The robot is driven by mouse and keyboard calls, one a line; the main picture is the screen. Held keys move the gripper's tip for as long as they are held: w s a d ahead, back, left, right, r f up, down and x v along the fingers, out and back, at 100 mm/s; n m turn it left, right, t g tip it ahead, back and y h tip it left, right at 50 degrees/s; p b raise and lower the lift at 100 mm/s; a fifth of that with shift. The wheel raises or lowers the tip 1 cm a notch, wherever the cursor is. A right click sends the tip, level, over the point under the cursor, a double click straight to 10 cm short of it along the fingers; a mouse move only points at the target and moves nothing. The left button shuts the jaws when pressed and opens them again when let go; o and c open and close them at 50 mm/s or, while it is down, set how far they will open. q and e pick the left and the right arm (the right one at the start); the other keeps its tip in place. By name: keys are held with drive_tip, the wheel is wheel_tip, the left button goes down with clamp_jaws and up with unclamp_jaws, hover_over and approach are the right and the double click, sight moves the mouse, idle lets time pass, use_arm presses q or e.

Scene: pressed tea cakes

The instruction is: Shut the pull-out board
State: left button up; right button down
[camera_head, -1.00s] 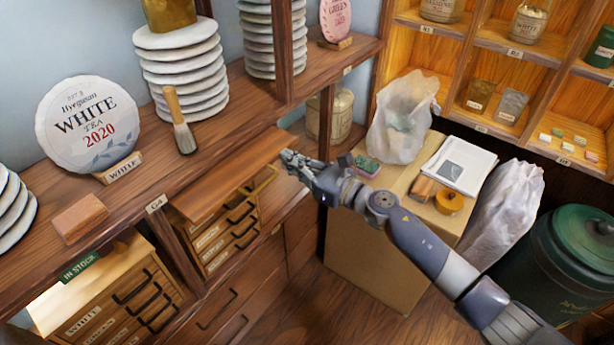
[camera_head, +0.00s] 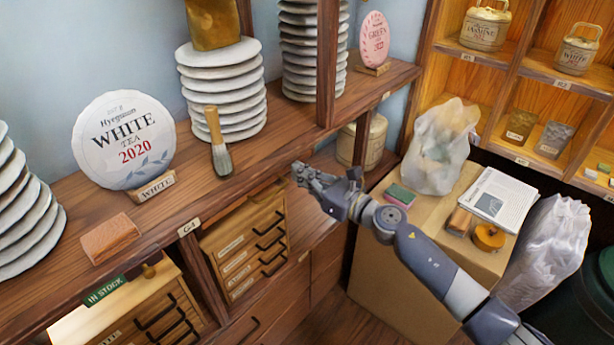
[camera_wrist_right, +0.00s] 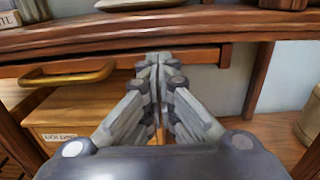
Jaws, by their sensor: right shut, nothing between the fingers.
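The pull-out board (camera_wrist_right: 110,64) is a brown wooden panel under the shelf edge, with a brass bar handle (camera_wrist_right: 65,76) on its front. In the head view its front (camera_head: 245,206) lies close under the shelf edge, and little or none of its top shows. I cannot tell whether it is fully flush. My right gripper (camera_head: 298,172) is shut and empty at the right end of the board's front. In the right wrist view its fingertips (camera_wrist_right: 158,60) overlap the board front, right of the handle; contact is unclear. My left gripper is not in view.
A small drawer cabinet (camera_head: 245,250) stands below the board. The shelf above (camera_head: 180,192) holds a white tea cake (camera_head: 125,140), a brush (camera_head: 218,140) and stacked cakes (camera_head: 222,95). A cardboard box (camera_head: 385,270) with bags and papers stands at right.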

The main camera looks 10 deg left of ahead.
drive_tip(key=v, duration=1.2)
drive_tip(key=w+d+f+m+t+h, duration=0.1)
drive_tip(key=d+f+m+t+h, duration=0.15)
drive_tip(key=d+f+m, duration=0.45)
drive_tip(key=w+d+f+m+t+h, duration=0.15)
drive_tip(key=f+m+h, duration=0.25)
drive_tip(key=f+m, duration=0.55)
drive_tip(key=s+d+f+m+g+h+p, duration=0.1)
drive_tip(key=s+d+f+m+h, duration=0.2)
drive_tip(key=f, duration=0.4)
drive_tip(key=s+d+f+m+g+h, duration=0.1)
drive_tip(key=s+d+f+m+g, duration=0.1)
drive_tip(key=s+d+f+m, duration=0.45)
drive_tip(key=s+f+m+g+h+p, duration=0.1)
drive_tip(key=s+f+m+h, duration=0.15)
drive_tip(key=f, duration=0.65)
drive_tip(key=s+d+f+m+g+h, duration=0.1)
drive_tip(key=s+d+f+m+g, duration=0.15)
drive_tip(key=s+f+m, duration=0.55)
drive_tip(key=s+d+f+m+g, duration=0.1)
drive_tip(key=s+f+g, duration=0.35)
drive_tip(key=s, duration=0.75)
drive_tip(key=s+f+m+g, duration=0.1)
drive_tip(key=s+f+m, duration=0.2)
drive_tip(key=s, duration=0.7)
drive_tip(key=s+a+f+m+g, duration=0.1)
drive_tip(key=s+f+m, duration=0.3)
drive_tip(key=s, duration=0.7)
drive_tip(key=shift+g+h+p, duration=0.3)
